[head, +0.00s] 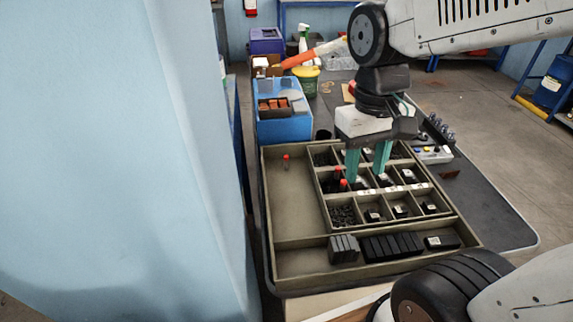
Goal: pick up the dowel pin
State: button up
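My gripper (366,176) points down over the middle of the divided part of the tray (293,205). Its two teal fingers are apart, and I see nothing held between them. The fingertips are at or just above the small compartments; their exact height is hard to tell. I cannot make out which small part is the dowel pin. Dark small parts lie in the compartments, and some around the fingers are partly hidden. Two red-topped parts (338,176) stand just left of the left finger.
Another red-topped part (286,162) stands in the tray's left section. Black blocks (392,246) line the front section. A blue bin (284,122) stands behind the tray, and a small button box (434,154) lies to its right. A light blue wall (120,160) fills the left.

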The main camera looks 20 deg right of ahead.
jog(key=w+f, duration=0.6)
jog(key=w, duration=0.6)
jog(key=t, duration=0.2)
send_over(286, 156)
jog(key=f, duration=1.2)
jog(key=shift+s+d+f, duration=0.1)
jog(key=shift+s+f, duration=0.2)
jog(key=shift+f, duration=0.1)
jog(key=shift+w+f+t, duration=0.15)
jog(key=shift+f+t, duration=0.15)
jog(key=shift+f, duration=0.55)
notch_tip(286, 156, down, 6)
jog(key=shift+w+f, duration=0.1)
jog(key=shift+w, duration=0.05)
grip_shut()
